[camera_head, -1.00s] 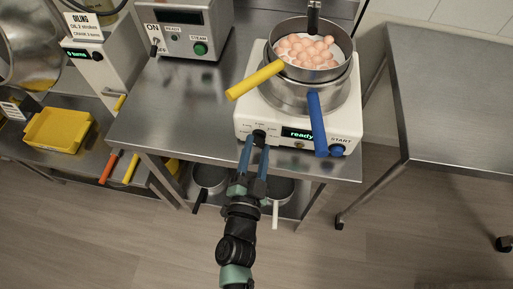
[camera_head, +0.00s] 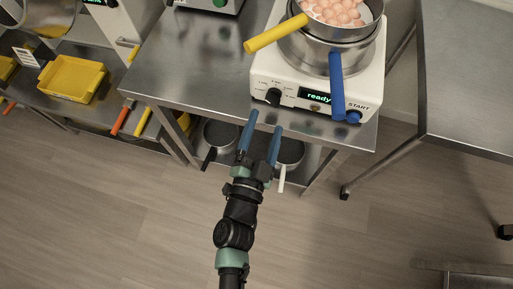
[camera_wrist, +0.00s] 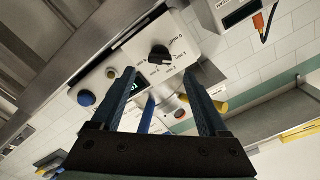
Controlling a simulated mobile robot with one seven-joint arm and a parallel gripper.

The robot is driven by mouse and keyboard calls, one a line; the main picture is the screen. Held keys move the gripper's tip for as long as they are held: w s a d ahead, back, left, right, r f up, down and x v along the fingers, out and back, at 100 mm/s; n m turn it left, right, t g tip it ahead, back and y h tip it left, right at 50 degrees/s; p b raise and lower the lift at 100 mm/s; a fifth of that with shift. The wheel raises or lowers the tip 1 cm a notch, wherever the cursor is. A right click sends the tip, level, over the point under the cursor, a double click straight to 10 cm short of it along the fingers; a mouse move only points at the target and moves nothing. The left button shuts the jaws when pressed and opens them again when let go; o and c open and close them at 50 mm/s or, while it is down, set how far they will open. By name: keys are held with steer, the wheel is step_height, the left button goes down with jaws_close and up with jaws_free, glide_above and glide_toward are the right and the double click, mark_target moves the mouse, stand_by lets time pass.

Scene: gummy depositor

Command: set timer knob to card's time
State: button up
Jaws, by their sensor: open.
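The timer knob (camera_head: 273,96) is black and sits at the left of the front panel of a white cooker (camera_head: 262,83). It also shows in the wrist view (camera_wrist: 160,55), with small printed marks around it that are too small to read surely. The display (camera_head: 316,97) beside it reads "ready". My gripper (camera_head: 265,120) is open and empty, its two blue fingers apart, in front of and below the knob and not touching it. In the wrist view the knob lies beyond and between the fingertips (camera_wrist: 162,72).
A blue START button (camera_head: 353,117) is at the panel's right. A pot (camera_head: 322,62) with a blue handle carries a pan of round pinkish pieces (camera_head: 340,10) with a yellow handle (camera_head: 276,33). A bare steel table (camera_head: 470,70) stands right.

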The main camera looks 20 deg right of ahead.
steer(key=b+v, duration=0.1)
steer(key=v, duration=0.7)
steer(key=shift+w+r, duration=0.1)
steer(key=shift+w, duration=0.1)
steer(key=w+a+r+n+t+y, duration=0.2)
steer(key=w+r+n+t+y, duration=0.1)
steer(key=w+r+n+y, duration=0.8)
steer(key=w+a+r+n, duration=0.3)
steer(key=w+r, duration=0.5)
steer(key=r, duration=0.6)
steer(key=s+r+t, duration=0.3)
steer(key=s+r, duration=0.1)
steer(key=r, duration=0.7)
steer(key=s+a+r+t, duration=0.1)
steer(key=s+r+t, duration=0.2)
steer(key=r, duration=0.8)
steer(key=s+r+t+h+p, duration=0.1)
steer(key=s+r+t, duration=0.2)
steer(key=s+r, duration=0.3)
step_height(320, 180, up, 6)
steer(key=shift+a+f+n, duration=0.25)
steer(key=shift+a+n, duration=0.1)
steer(key=shift+n, duration=0.05)
